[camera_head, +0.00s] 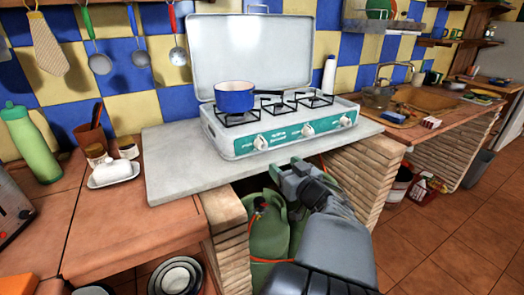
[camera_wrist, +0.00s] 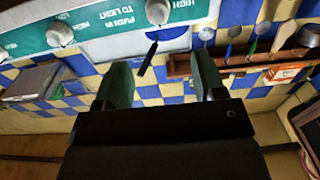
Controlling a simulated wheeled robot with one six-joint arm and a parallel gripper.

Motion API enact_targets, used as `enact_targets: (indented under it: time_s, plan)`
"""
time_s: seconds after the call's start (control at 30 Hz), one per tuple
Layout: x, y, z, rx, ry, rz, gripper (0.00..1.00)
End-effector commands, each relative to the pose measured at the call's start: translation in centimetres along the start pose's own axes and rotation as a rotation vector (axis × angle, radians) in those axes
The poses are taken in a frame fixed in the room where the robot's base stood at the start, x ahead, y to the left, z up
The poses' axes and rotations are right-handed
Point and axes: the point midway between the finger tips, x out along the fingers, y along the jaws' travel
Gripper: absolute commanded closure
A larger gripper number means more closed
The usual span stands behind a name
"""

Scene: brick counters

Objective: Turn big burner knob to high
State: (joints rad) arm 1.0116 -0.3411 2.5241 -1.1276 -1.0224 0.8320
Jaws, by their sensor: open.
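The camp stove (camera_head: 225,143) has a teal front panel with three pale knobs: left (camera_head: 261,143), middle (camera_head: 307,130) and right (camera_head: 346,120). I cannot tell which belongs to the big burner. My gripper (camera_head: 288,167) is open in front of and below the panel, nearest the left and middle knobs and apart from them. In the wrist view the gripper (camera_wrist: 160,80) has its fingers spread with no knob between them. One knob (camera_wrist: 158,12) is at the top edge beyond the fingers, with HIGH printed beside it. Another knob (camera_wrist: 60,32) is farther left.
A blue pot (camera_head: 235,97) sits on the left burner, its dark handle pointing right. The stove stands on a grey slab (camera_head: 170,165). A green gas bottle (camera_head: 268,228) with an orange hose is underneath. A white butter dish (camera_head: 113,174) and green bottle (camera_head: 30,145) are left.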

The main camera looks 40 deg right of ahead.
Motion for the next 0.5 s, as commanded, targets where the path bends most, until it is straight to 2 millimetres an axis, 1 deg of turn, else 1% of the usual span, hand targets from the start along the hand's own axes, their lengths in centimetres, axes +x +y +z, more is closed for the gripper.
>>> enact_targets:
  time_s: [0.07,0.1,0.13,0.2,0.5]
  plan:
    - [1.2,0.0,0.2,0.002,0.0,-0.001,0.36]
    - [1.7,0.1,-0.2,0.004,-0.001,-0.001,0.36]
    - [1.8,0.2,-0.7,0.007,-0.003,0.0,0.36]
    - [2.1,0.4,-0.9,0.013,-0.002,-0.004,0.36]
    - [3.5,0.3,-0.9,0.016,0.001,-0.011,0.36]
